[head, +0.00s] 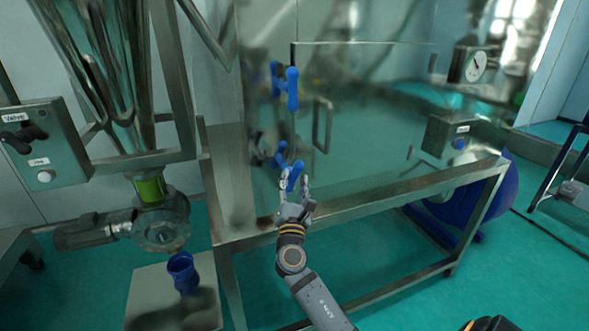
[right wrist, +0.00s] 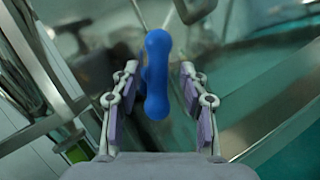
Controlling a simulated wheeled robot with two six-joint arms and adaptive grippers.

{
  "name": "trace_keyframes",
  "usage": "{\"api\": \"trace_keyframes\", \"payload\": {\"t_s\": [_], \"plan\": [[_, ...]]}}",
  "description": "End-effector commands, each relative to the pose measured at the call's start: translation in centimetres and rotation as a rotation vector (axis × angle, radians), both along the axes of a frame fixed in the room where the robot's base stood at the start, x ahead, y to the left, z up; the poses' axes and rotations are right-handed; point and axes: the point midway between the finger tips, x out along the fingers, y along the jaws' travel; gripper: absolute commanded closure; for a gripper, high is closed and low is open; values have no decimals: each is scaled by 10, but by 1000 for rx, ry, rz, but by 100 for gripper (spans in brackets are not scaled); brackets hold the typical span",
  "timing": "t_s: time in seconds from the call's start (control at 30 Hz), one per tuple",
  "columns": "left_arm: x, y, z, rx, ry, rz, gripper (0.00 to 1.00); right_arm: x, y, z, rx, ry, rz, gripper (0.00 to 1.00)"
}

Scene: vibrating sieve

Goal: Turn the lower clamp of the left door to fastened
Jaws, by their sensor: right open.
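The left door (head: 365,110) is a shiny metal panel on the sieve housing and looks closed. Its blue lower clamp (head: 297,167) is on the door's left edge, below a blue upper clamp (head: 292,88). My right gripper (head: 294,184) is open just below and in front of the lower clamp, fingers pointing up. In the right wrist view the blue clamp handle (right wrist: 157,80) lies between the two spread fingers, with gaps visible on both sides. Whether the fingers touch it in the head view is hard to tell. My left gripper is out of view.
A door handle (head: 322,125) stands right of the clamps. The metal frame rail (head: 350,208) runs below the door. A gauge (head: 474,66) is at upper right.

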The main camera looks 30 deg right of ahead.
Motion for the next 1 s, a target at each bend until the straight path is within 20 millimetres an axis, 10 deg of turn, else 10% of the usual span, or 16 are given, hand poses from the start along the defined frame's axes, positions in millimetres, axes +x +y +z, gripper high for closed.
{"api": "trace_keyframes", "payload": {"t_s": [0.47,0.8,1.0], "plan": [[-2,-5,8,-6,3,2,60,17,-12,6,2,0,2,56],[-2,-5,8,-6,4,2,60,17,-12,6,2,0,2,100],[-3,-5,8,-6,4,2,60,17,-12,7,7,-1,2,100]]}}
